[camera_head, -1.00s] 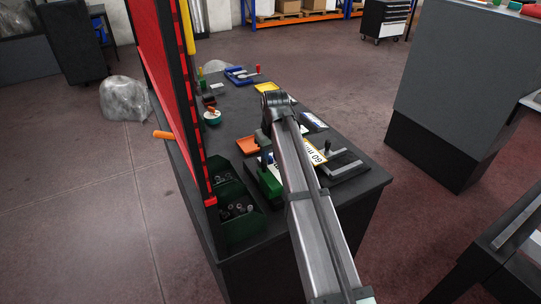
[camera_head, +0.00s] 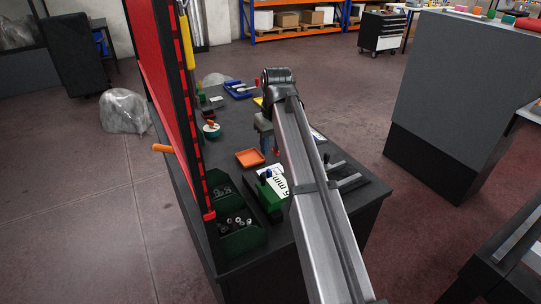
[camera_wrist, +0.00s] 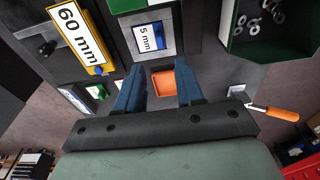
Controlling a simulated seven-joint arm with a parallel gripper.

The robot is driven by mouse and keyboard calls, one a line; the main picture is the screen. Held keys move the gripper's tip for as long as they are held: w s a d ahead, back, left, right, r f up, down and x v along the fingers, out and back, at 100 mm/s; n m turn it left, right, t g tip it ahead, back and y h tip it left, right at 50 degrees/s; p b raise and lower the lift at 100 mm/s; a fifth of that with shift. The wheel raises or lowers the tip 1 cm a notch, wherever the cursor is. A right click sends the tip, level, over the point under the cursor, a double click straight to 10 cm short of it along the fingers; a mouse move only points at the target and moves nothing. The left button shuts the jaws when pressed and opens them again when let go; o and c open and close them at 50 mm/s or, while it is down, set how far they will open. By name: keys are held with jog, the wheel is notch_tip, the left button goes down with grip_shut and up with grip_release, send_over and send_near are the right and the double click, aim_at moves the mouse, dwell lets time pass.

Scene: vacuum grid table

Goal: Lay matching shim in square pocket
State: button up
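My gripper (camera_wrist: 158,68) is open in the wrist view, with two blue fingers apart and nothing visible between their tips. Beyond them is a small orange tray (camera_wrist: 163,84), which also shows in the head view (camera_head: 250,158). A "5 mm" label (camera_wrist: 149,37) with a blue edge sits inside a grey square frame (camera_wrist: 175,50), just past the fingertips. In the head view my arm hides part of the table. I cannot clearly pick out a loose shim or an empty square pocket.
A green bin (camera_head: 240,238) with metal rings stands at the table's near left, beside the red panel (camera_head: 160,90). A green block (camera_head: 268,198) and a dark fixture (camera_head: 350,180) flank my arm. An orange-handled tool (camera_wrist: 275,112) lies at right in the wrist view.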

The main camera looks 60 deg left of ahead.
jog(key=shift+d+r, duration=0.1)
jog(key=shift+r, duration=0.85)
